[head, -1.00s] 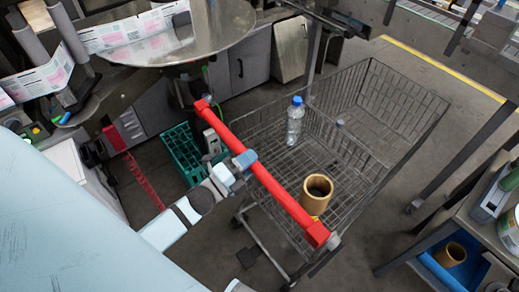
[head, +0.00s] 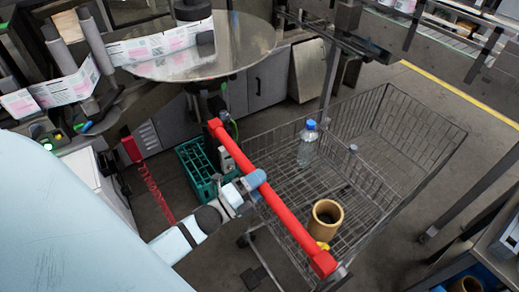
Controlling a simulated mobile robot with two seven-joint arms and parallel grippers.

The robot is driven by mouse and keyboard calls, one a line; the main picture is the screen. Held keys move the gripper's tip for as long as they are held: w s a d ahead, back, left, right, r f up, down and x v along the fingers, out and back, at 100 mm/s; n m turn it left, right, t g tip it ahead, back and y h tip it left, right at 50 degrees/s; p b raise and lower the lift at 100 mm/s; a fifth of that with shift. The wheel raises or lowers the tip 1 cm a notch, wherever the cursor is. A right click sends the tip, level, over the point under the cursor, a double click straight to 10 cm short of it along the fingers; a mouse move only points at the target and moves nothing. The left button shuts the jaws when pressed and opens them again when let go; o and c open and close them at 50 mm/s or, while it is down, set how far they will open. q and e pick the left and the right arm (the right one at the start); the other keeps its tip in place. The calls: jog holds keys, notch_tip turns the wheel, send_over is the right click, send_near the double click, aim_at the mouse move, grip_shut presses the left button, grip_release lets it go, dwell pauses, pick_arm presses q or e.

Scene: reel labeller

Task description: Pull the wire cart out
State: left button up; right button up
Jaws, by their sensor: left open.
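The wire cart (head: 402,130) stands on the grey floor right of centre, with a red handle bar (head: 283,213) along its near left side. A clear bottle with a blue cap (head: 307,148) and a tan hollow cylinder (head: 325,220) are in its basket. A small yellow piece shows beside the cylinder's base. My left gripper (head: 254,182) is open at the middle of the red bar, on its left side. I cannot tell whether its fingers touch the bar or straddle it. My right gripper is not in view.
A labelling machine with a round metal plate (head: 205,52) stands behind at upper left. A green crate (head: 196,168) is on the floor left of the handle. A workbench (head: 505,235) stands at the lower right. Floor shows between cart and bench.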

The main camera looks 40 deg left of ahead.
pick_arm(q)
jog(key=shift+s, duration=0.1)
jog(key=b+v, duration=0.2)
jog(key=v, duration=1.1)
jog(key=shift+s+b, duration=0.25)
jog(key=shift+b, duration=0.1)
jog(key=w+d+f+n+g+y+p, duration=0.1)
jog(key=d+f+n+g+y+p, duration=0.1)
jog(key=d+n, duration=0.4)
jog(key=w+d+f+n+g+y+p, duration=0.1)
jog(key=d+f+n+g+p, duration=0.4)
jog(key=n, duration=0.8)
jog(key=shift+d+g+y, duration=0.4)
jog(key=shift+d+g, duration=0.1)
jog(key=shift+d, duration=0.15)
jog(key=shift+w, duration=0.15)
jog(key=shift+f, duration=0.1)
